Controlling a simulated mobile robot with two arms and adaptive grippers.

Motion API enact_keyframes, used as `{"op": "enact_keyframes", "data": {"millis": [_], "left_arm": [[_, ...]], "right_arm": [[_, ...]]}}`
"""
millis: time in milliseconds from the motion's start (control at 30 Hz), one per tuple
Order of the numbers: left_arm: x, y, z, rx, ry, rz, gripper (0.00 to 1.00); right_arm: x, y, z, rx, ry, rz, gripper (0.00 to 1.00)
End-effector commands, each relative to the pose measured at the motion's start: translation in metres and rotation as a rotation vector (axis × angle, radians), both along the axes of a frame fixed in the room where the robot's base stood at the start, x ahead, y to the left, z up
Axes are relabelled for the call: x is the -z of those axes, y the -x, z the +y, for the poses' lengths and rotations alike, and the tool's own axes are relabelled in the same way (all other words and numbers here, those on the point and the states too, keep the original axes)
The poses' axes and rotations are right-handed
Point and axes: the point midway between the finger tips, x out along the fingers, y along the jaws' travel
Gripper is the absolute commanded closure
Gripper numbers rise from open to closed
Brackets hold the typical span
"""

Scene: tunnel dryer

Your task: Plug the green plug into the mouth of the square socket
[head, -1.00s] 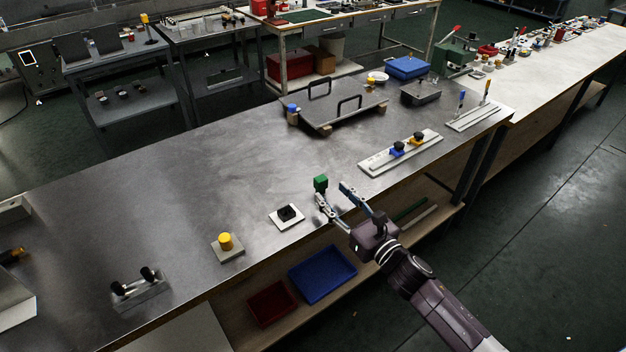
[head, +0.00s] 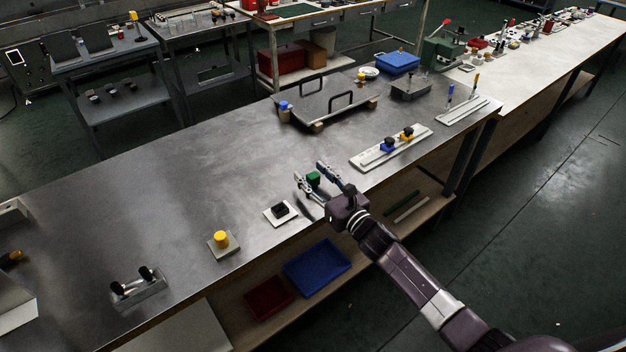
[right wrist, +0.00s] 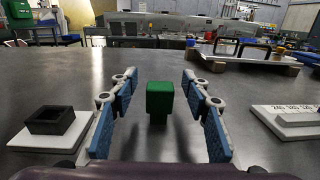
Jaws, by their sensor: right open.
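The green plug (head: 313,179) stands on the metal bench near its front edge. In the right wrist view the green plug (right wrist: 159,102) is upright, with a wider top and a narrower lower part. My right gripper (head: 310,177) is open, with one finger on each side of the plug. In the right wrist view both blue-padded fingers (right wrist: 160,110) show a clear gap to the plug. The black square socket (head: 279,209) sits on a white plate left of the gripper; its open mouth (right wrist: 50,120) faces up in the right wrist view. My left gripper is not in view.
A yellow cylinder on a plate (head: 221,239) stands left of the socket. A white rail with blue and yellow knobs (head: 390,148) lies to the right. A dark plate with two handles (head: 327,103) is farther back. The bench between is mostly clear.

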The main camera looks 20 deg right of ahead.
Motion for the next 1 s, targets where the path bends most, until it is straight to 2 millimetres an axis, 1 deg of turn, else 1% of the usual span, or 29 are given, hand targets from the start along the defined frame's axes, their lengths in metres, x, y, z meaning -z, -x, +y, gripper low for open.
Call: {"op": "enact_keyframes", "data": {"millis": [67, 400, 467, 767, 867, 967, 1000], "left_arm": [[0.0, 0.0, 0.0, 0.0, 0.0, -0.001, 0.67], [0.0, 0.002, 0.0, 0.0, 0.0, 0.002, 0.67], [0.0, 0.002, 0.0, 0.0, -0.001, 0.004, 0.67], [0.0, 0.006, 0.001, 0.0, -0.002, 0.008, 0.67], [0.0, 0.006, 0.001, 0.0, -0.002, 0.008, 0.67], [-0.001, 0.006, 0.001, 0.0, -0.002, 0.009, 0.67], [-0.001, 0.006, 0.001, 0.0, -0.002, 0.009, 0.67]], "right_arm": [[0.0, 0.0, 0.0, 0.0, 0.0, 0.0, 0.56], [0.0, 0.0, 0.0, 0.0, 0.0, 0.0, 0.93], [0.0, 0.0, 0.0, 0.0, 0.0, 0.0, 0.98], [-0.003, 0.0, 0.0, 0.0, 0.001, -0.001, 0.99], [-0.009, 0.0, -0.001, 0.0, 0.003, -0.002, 0.99], [-0.021, 0.0, -0.001, 0.0, 0.003, -0.004, 0.99], [-0.028, 0.0, -0.001, -0.001, 0.003, -0.005, 0.99]]}}
